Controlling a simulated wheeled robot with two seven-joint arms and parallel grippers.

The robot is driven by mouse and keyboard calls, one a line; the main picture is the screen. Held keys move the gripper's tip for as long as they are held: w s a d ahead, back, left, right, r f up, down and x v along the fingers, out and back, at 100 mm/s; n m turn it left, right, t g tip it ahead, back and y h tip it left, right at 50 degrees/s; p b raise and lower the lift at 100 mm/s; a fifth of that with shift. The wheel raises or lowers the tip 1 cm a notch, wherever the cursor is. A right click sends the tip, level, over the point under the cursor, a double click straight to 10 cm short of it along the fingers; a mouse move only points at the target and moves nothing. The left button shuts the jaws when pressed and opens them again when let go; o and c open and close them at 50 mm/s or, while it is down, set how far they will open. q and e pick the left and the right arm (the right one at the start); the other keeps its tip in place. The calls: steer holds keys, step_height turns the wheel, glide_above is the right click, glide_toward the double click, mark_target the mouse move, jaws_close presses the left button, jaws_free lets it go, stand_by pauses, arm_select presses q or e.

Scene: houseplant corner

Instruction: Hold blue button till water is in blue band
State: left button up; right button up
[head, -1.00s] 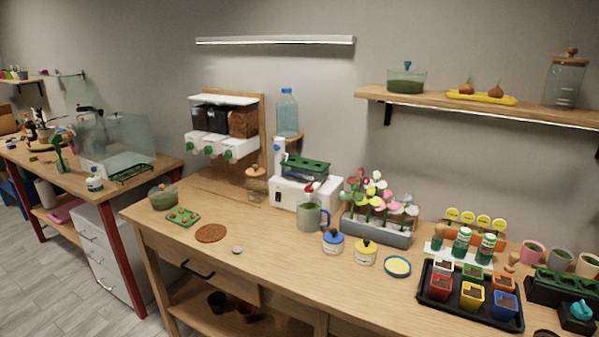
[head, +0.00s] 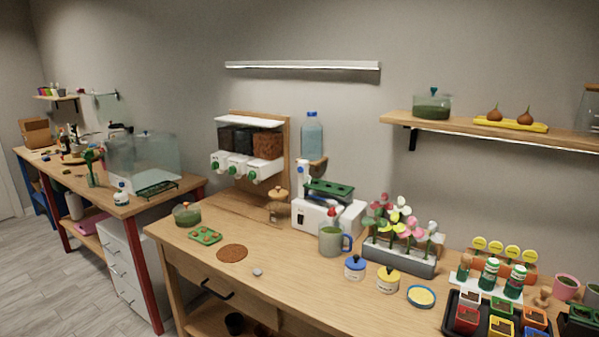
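A clear bluish water bottle (head: 312,137) with a blue cap stands on a small wooden bracket on the wall. Below it is a white machine (head: 312,213) with a green tray on top and a small dark switch on its front. A narrow white part with a small blue mark (head: 303,169) rises at its left; I cannot tell whether the mark is the button. A grey-green mug (head: 330,241) with a blue handle stands in front of the machine, with a red part above it. Its water level and any blue band cannot be made out. Neither gripper is in view.
A flower planter (head: 400,258), a blue-lidded jar (head: 355,267) and a yellow-lidded jar (head: 388,280) stand right of the mug. A brown round mat (head: 232,253) and a grey pebble (head: 257,272) lie to the left. The bench front between them is mostly clear.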

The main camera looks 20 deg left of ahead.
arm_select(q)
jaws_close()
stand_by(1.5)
